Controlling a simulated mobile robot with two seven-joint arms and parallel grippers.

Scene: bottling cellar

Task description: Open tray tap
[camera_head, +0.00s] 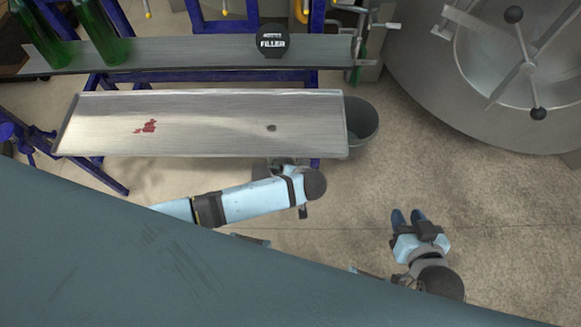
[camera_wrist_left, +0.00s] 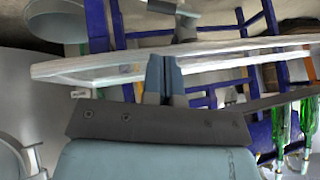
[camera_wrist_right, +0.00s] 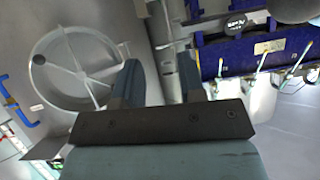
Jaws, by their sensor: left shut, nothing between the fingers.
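That gripper is shut and empty. A grey fitting (camera_wrist_left: 175,9), which looks like the tap under the tray, shows beyond the fingertips; its handle position is unclear. In the head view my left arm reaches the tray's front edge. My right gripper (camera_head: 408,214) is open and empty, clear of the tray.
A grey bucket (camera_head: 362,125) stands at the tray's right end. Behind the tray is a shelf (camera_head: 190,52) with green bottles (camera_head: 103,30) and a black filler sign (camera_head: 272,40). A large steel tank (camera_head: 430,85) stands at the right. Floor around my right gripper is free.

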